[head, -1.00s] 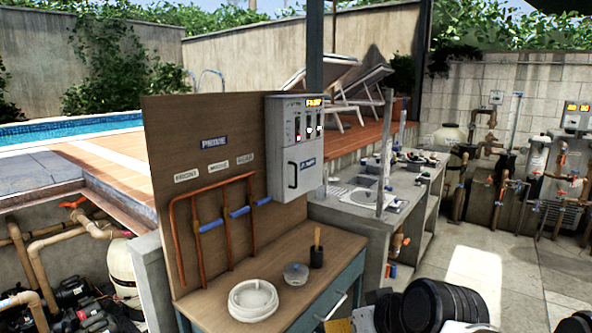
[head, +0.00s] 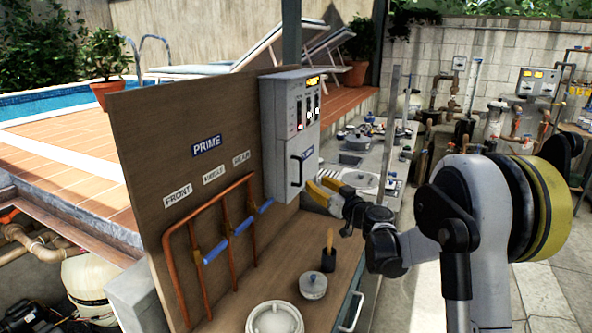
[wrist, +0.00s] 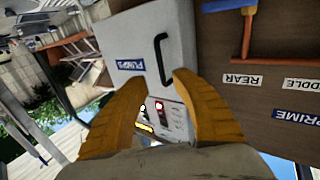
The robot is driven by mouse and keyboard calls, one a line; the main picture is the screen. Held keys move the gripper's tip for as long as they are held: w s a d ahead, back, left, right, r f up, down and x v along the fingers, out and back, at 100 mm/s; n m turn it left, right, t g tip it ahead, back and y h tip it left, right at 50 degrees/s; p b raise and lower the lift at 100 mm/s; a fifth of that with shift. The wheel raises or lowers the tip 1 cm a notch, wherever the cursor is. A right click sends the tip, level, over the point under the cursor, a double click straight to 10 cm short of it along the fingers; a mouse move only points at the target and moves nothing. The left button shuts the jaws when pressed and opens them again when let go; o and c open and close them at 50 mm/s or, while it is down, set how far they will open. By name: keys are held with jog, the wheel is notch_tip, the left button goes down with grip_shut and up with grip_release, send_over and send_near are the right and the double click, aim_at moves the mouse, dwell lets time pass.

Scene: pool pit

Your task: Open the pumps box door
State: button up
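The pumps box (head: 278,140) is a light grey cabinet on a wooden panel, with a lit display and switches on its upper front. The lower front door, with a dark bar handle (head: 297,171) and a blue label (head: 308,152), looks shut. My gripper (head: 322,190) has yellow fingers and is just right of the door, near handle height. In the wrist view the fingers (wrist: 157,82) are spread with nothing between them. The handle (wrist: 162,58) shows upside down beyond the fingertips, apart from them, and the PUMPS label (wrist: 131,65) is beside it.
Below the box is a wooden bench (head: 255,275) with a white round dish (head: 275,318), a small lidded bowl (head: 313,286) and a dark cup (head: 328,260). Copper pipes (head: 168,260) run along the panel at left.

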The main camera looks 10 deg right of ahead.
aim_at(301, 182)
jog(key=b+x, duration=0.2)
jog(key=x, duration=0.7)
jog(key=shift+w+a, duration=0.2)
jog(key=shift+w, duration=0.1)
grip_shut()
